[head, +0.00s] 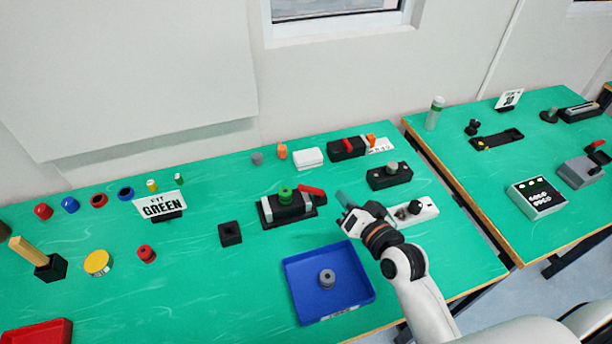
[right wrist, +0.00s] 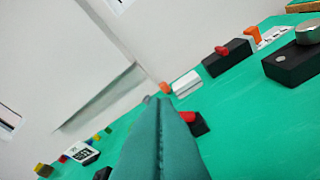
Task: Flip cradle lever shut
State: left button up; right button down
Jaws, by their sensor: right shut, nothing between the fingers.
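The cradle (head: 266,213) is a black block with pale parts on the green table, with a green knob-like piece (head: 285,194) in it. Its red lever (head: 313,191) sits at the right end. In the right wrist view the red lever (right wrist: 188,117) shows just right of my fingers, and part of the cradle is hidden behind them. My right gripper (head: 342,198) is shut and empty, a little right of the lever and apart from it in the head view. The fingers (right wrist: 160,140) fill the lower middle of the wrist view. My left gripper is not in view.
A blue tray (head: 362,291) with a grey ring piece stands in front. A black box with a knob (head: 375,183) and a white-based fixture (head: 430,211) lie right of the gripper. A small black block (head: 230,239) stands left of the cradle. A "FIT GREEN" sign (head: 158,205) stands further left.

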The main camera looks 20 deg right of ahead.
jog(key=p, duration=0.2)
send_over(311, 190)
jog(key=s+d, duration=0.2)
jog(key=d, duration=0.1)
jog(key=f, duration=0.1)
jog(key=a+f, duration=0.2)
jog(key=f, duration=0.1)
jog(key=shift+a+f, duration=0.25)
jog(key=shift+f, duration=0.15)
pick_arm(q)
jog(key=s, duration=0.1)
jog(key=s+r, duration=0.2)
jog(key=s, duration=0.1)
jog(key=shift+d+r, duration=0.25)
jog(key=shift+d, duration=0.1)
jog(key=shift+p, duration=0.3)
